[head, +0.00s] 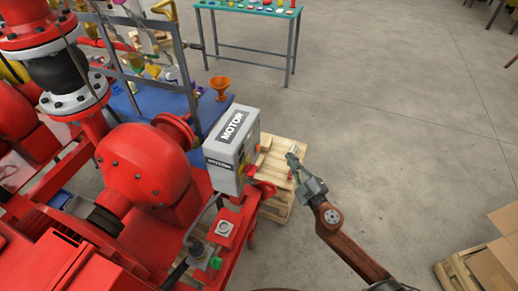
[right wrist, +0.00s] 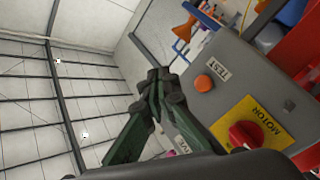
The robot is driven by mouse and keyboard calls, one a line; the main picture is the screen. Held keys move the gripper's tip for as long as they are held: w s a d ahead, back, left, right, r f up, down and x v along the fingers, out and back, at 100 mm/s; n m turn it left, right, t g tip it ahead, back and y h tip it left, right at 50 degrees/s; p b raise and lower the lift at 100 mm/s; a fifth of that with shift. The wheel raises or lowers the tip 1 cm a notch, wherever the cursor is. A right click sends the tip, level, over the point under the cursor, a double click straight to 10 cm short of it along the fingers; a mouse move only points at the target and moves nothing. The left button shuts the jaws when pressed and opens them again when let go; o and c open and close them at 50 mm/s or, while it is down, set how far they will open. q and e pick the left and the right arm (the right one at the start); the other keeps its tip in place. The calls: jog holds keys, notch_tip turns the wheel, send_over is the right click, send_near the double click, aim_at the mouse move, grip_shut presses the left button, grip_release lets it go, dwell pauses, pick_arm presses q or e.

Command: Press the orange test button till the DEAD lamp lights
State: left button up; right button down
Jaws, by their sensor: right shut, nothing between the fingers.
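The grey motor box (head: 225,150) stands at the edge of the red skid, its front labelled MOTOR. In the right wrist view its panel (right wrist: 228,52) carries the round orange test button (right wrist: 204,83) beside a TEST label (right wrist: 223,70). A red knob on a yellow MOTOR plate (right wrist: 262,118) is also there. A LIVE label (right wrist: 183,146) shows low, partly hidden by my gripper. I cannot make out the DEAD lamp. My right gripper (head: 291,157) is shut and empty, right of the box. In the wrist view its fingertips (right wrist: 160,76) appear left of the button, apparently not touching it.
A wooden pallet (head: 277,190) lies below my right gripper. An orange funnel (head: 220,84) stands on the blue surface behind the box. Red pump casing (head: 145,165) crowds the left. Open concrete floor (head: 395,130) lies to the right, with cardboard boxes (head: 490,268) at lower right.

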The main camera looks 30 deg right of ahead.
jog(key=p, duration=0.2)
send_near(259, 141)
jog(key=w+d, duration=0.2)
jog(key=shift+w+a+r, duration=0.1)
jog(key=shift+w+a, duration=0.2)
jog(key=shift+w, duration=0.25)
dwell(1.1)
jog(key=shift+w+a, duration=0.3)
jog(key=shift+w, duration=0.05)
jog(key=shift+w+a, duration=0.3)
jog(key=shift+w, duration=0.05)
dwell(0.8)
dwell(0.3)
jog(key=shift+s+d, duration=0.55)
jog(key=shift+s, duration=0.15)
